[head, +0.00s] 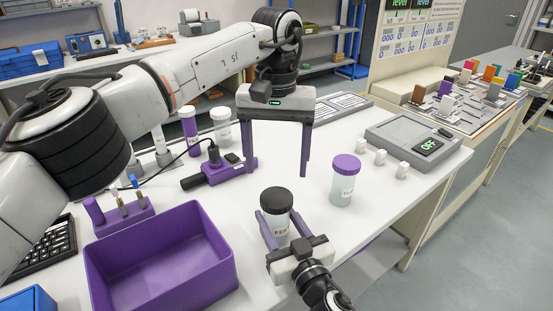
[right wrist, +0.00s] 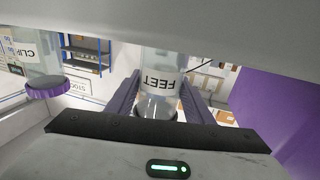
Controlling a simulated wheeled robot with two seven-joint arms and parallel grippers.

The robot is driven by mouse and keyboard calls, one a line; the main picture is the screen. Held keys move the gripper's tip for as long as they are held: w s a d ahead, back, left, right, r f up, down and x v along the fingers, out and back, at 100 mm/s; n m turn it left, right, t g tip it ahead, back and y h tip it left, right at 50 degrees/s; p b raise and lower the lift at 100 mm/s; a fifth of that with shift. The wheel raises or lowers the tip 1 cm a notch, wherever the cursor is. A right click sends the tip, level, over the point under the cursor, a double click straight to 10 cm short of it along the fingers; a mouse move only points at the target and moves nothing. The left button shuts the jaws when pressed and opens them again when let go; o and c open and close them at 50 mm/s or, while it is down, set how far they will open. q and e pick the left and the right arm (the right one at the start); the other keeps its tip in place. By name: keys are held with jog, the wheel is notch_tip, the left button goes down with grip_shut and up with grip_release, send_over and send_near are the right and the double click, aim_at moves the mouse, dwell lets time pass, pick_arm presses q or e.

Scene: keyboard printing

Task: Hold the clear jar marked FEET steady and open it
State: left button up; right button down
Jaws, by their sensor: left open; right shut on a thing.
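The clear jar marked FEET (head: 277,222) stands upright on the white table with its black lid (head: 276,199) on. My right gripper (head: 281,232) reaches it from the front and is shut on the jar's body, below the lid. In the right wrist view the jar (right wrist: 160,75) sits between the two purple fingers, its label upside down; its lid cannot be made out there. My left gripper (head: 273,160) is open and empty, fingers pointing down, behind and above the jar, apart from the lid.
A purple-lidded jar (head: 344,182) stands to the right; the right wrist view shows a purple-lidded jar (right wrist: 42,65) too. A purple bin (head: 160,265), a purple tool (head: 215,172) and two more jars (head: 221,128) are to the left. A grey device reading OFF (head: 410,135) is back right.

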aim_at(277, 197)
pick_arm(q)
jog(key=shift+f+m, duration=0.3)
jog(key=shift+f, duration=3.7)
